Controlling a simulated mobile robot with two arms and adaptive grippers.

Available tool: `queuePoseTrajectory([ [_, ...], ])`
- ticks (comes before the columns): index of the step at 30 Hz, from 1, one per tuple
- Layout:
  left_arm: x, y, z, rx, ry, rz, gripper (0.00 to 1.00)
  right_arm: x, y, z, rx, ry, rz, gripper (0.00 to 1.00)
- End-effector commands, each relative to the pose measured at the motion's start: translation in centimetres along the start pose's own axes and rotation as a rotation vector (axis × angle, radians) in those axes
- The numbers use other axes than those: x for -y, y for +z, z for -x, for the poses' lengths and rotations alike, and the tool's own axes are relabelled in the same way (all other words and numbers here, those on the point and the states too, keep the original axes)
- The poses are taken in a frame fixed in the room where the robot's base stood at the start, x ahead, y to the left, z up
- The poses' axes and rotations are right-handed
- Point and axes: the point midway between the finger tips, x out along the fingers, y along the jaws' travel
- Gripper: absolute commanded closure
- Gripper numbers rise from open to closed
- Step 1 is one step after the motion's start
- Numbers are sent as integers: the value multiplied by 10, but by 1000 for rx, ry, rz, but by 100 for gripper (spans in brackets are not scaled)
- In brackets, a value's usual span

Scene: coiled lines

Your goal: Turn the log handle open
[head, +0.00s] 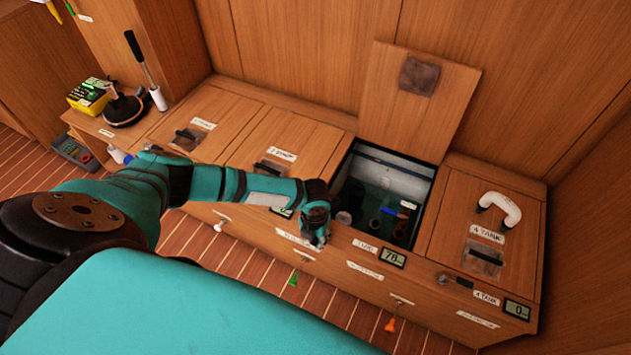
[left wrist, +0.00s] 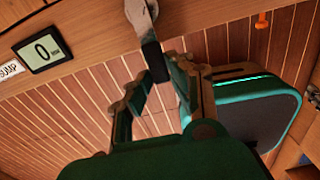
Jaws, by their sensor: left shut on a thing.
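The handle (left wrist: 152,52) is a pale metal lever with a dark grip, mounted on the bench's wooden front; it shows at the top of the left wrist view. My left gripper (left wrist: 160,76) is shut on the dark end of the lever, with a finger on either side. In the head view my left gripper (head: 318,238) is at the bench's front edge, left of the open tank, and hides most of the handle. I cannot read a label that names this handle. My right gripper is not in view.
The open tank (head: 388,190) has its lid (head: 425,95) leaning against the back wall. Displays, including one reading 0 (left wrist: 43,49), line the bench front. Another lever (head: 455,281) sits near tank 4. Orange (head: 390,325) and green (head: 292,279) tags hang below.

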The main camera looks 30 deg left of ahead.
Motion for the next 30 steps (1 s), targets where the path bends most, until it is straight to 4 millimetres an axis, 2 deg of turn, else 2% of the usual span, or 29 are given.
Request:
queuePoseTrajectory([
  [2,-2,-1,-1,-3,4,-2,100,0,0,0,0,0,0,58],
  [3,-2,-1,-1,-3,4,-2,78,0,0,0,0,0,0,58],
  [8,-1,-1,-1,-2,4,-1,58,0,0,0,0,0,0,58],
  [15,-1,0,0,0,2,0,58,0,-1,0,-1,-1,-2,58],
  [19,-1,1,8,2,1,0,58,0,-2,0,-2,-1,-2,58],
  [23,-1,1,29,3,0,0,58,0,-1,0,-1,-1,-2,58],
  [30,-1,1,82,3,1,-1,58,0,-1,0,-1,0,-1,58],
])
